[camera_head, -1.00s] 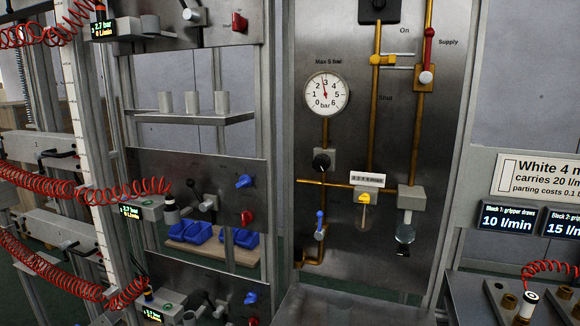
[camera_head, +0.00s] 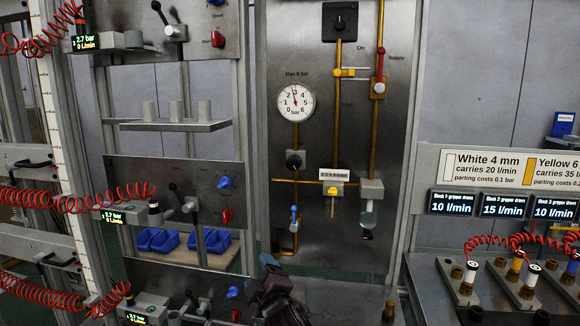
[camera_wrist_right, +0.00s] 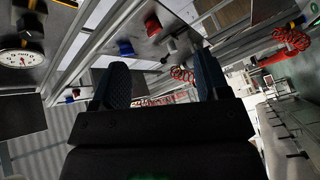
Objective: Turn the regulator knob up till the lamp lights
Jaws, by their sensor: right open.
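The gauge needle points up, near 3 bar. My right gripper (camera_head: 272,268) is below and a little left of the knob, in front of the panel's lower part, touching nothing that I can see. In the right wrist view its two dark fingers (camera_wrist_right: 160,85) stand apart with nothing between them, and the gauge (camera_wrist_right: 21,58) shows at the left edge. I cannot make out a lit lamp. My left gripper is out of view.
Red coiled hoses (camera_head: 70,198) hang at left. A bench with fittings (camera_head: 460,285) stands at right.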

